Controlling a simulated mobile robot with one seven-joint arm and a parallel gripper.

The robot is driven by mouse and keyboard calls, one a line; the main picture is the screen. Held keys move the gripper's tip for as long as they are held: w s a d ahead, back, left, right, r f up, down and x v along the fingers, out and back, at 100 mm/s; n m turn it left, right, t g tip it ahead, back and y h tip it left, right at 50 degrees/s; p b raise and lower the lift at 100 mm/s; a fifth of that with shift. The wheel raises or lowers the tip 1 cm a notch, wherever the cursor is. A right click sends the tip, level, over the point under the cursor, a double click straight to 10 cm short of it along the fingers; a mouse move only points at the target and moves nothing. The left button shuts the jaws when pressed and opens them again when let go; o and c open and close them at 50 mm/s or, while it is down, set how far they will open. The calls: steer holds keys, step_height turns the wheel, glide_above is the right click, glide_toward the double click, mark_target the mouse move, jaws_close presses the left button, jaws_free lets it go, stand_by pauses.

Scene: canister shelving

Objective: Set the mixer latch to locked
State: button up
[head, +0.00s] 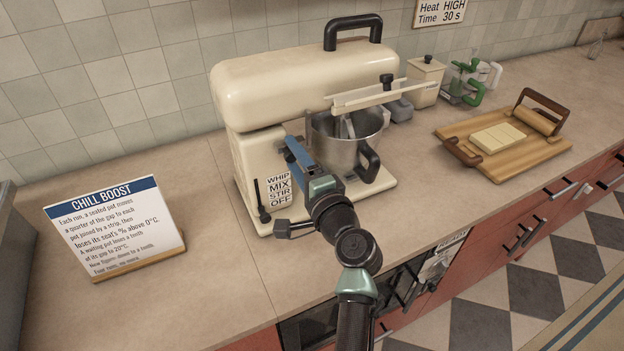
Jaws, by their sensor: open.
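The cream stand mixer (288,88) stands on the counter with its head level above a steel bowl (345,142). A black lever (262,203) stands beside a label reading WHIP, MIX, STIR, OFF on the mixer's left front. Contact with the mixer cannot be made out.
A CHILL BOOST sign (115,228) stands to the left. A wooden board (505,140) with a pale block (498,138) lies to the right. A canister (424,82) and a green-handled device (466,83) stand behind. The counter between sign and mixer is clear.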

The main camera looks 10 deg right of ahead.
steer(key=b+v, duration=0.2)
steer(key=v, duration=1)
